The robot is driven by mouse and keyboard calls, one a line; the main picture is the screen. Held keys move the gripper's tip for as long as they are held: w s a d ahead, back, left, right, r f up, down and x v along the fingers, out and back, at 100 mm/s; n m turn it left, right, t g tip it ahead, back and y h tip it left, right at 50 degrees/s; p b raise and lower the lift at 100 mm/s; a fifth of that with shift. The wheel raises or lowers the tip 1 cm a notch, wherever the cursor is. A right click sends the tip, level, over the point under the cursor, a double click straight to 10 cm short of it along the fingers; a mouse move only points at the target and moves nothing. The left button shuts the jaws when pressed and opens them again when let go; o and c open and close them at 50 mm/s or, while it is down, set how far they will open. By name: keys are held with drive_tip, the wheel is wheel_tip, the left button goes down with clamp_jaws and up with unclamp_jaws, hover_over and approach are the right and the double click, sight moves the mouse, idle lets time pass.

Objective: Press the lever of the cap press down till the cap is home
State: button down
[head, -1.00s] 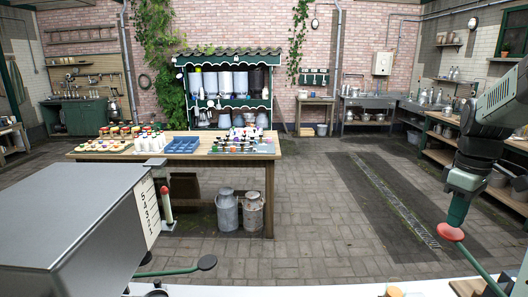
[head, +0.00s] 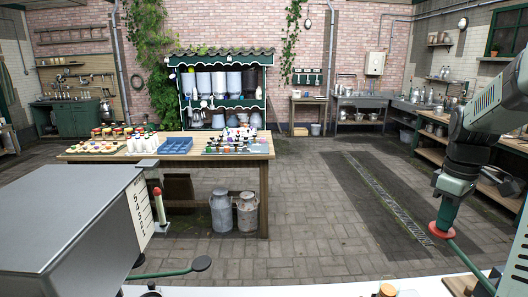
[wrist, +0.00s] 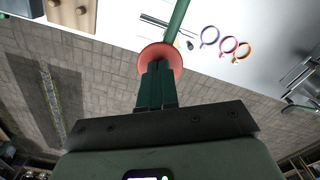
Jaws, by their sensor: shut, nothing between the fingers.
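The cap press lever is a green rod (head: 467,260) with a red round knob (head: 440,231) at its end. It rises toward the knob from the lower right of the head view. My gripper (head: 443,226) points down at the knob, its fingers shut and empty. In the wrist view the shut green fingers (wrist: 159,68) end at the red knob (wrist: 161,58), seemingly against it, and the lever rod (wrist: 177,20) runs on past it. The cap and the place under the press are not clearly visible.
A white worktop (head: 330,289) lies below, with a brown-topped item (head: 388,290) at its front edge. The wrist view shows several coloured rings (wrist: 228,44) and a wooden block (wrist: 72,12). A grey box with a scale (head: 75,210) stands left. A wooden table (head: 263,150) stands beyond.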

sight(440, 234)
drive_tip(key=shift+f, duration=0.8)
drive_tip(key=shift+f, duration=0.8)
drive_tip(key=shift+w+f, duration=0.1)
drive_tip(key=shift+f, duration=0.8)
drive_tip(key=shift+f, duration=0.8)
